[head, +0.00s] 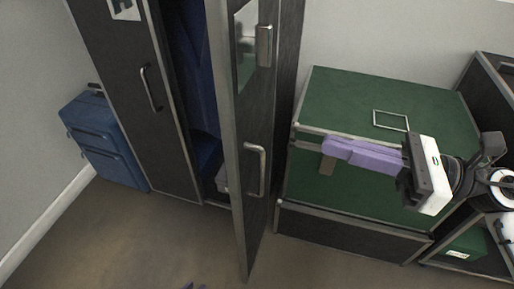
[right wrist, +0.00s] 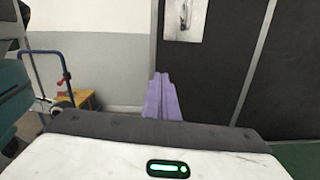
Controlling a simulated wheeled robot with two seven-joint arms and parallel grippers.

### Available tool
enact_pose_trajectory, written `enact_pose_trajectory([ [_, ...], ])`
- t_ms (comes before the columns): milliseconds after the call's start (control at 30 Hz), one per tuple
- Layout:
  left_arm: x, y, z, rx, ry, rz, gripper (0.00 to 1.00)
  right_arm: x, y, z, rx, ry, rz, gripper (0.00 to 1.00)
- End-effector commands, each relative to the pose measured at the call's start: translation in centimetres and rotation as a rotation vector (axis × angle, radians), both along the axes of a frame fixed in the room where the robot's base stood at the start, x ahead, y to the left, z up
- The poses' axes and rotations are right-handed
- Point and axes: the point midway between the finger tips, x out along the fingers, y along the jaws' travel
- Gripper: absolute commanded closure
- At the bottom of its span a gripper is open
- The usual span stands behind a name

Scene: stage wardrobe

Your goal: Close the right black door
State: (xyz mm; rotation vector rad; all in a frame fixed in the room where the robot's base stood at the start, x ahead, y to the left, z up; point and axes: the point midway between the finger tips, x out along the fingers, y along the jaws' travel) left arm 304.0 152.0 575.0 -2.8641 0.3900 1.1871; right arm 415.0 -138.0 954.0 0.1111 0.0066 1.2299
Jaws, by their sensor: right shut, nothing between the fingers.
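The right black door (head: 252,150) of the wardrobe stands open in the head view, swung out toward me. Its metal bar handle (head: 262,170) faces right, and a metal fitting sits above it. Clothes show in the dark gap behind it. My right gripper (head: 326,150) has purple fingers, shut and empty, pointing left at the door from its right, with a gap between them. Its fingers also show in the right wrist view (right wrist: 163,97), in front of dark panels. Small purplish tips at the head view's bottom edge may be my left gripper (head: 194,286); their state is unclear.
The left black door (head: 130,90) looks closed. A blue suitcase (head: 104,140) stands left of the wardrobe. A green-topped cabinet (head: 340,95) with a small frame (head: 391,120) on it lies under my right arm. The floor (head: 150,240) before the wardrobe is clear.

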Motion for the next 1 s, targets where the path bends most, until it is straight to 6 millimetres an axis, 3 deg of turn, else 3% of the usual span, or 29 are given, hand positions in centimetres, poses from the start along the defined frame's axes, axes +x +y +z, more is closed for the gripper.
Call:
enact_pose_trajectory([
  [267,0.1,-0.1,0.6,0.000,-0.002,-0.001,0.81,0.3,2.3,-0.3,-0.084,-0.074,0.028,1.00],
  [700,0.1,-0.1,2.3,0.001,-0.001,0.004,0.81,3.2,10.8,-0.2,-0.078,-0.068,0.025,1.00],
  [1000,0.2,0.1,2.3,0.003,0.000,0.008,0.81,3.9,13.2,-0.5,-0.080,-0.066,0.025,1.00],
])
